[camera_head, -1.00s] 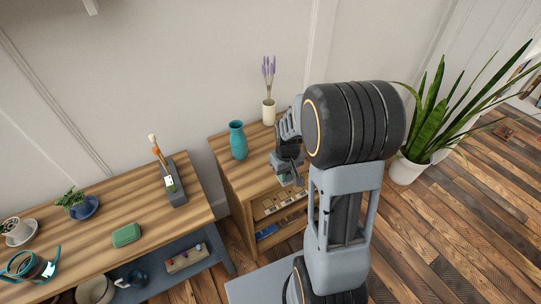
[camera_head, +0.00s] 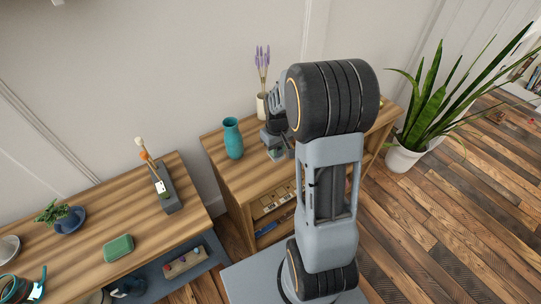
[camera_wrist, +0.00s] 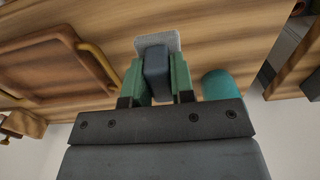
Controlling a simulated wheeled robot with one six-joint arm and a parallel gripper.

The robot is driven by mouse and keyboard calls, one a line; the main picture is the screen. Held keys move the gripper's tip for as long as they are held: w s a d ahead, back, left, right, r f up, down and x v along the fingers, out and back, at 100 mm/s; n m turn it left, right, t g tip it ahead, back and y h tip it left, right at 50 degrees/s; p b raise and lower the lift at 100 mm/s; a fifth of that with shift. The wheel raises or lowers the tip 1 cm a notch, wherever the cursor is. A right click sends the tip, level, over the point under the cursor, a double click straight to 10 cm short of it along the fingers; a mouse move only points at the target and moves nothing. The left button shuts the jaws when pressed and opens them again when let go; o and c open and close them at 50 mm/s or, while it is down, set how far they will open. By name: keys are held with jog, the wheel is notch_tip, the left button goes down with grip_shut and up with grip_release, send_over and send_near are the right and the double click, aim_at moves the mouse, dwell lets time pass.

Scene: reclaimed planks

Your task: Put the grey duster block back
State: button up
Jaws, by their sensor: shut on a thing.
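The grey duster block (camera_wrist: 156,70) is held between the green fingers of my gripper (camera_wrist: 158,66) in the wrist view. It has a dark blue-grey body and a lighter grey pad on its far end. The pad is over or against the wooden cabinet top; I cannot tell whether it touches. In the head view my gripper (camera_head: 276,148) is over the right cabinet (camera_head: 232,172), to the right of the teal vase (camera_head: 233,139). The block is not clearly visible there, hidden by my arm and gripper.
The teal vase shows close to the gripper in the wrist view (camera_wrist: 217,84). A wood-rimmed tray (camera_wrist: 97,62) lies on the other side. A white vase of lavender (camera_head: 262,105) stands behind. The left table (camera_head: 80,240) holds a green box (camera_head: 118,248) and a grey holder (camera_head: 168,190).

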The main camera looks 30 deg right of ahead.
jog(key=shift+w+a+f, duration=0.2)
jog(key=shift+w+f, duration=0.45)
jog(key=shift+f, duration=0.2)
jog(key=shift+w+a+f, duration=0.2)
jog(key=shift+w+f, duration=0.4)
jog(key=shift+f, duration=1.6)
jog(key=shift+f, duration=0.15)
jog(key=o, duration=0.9)
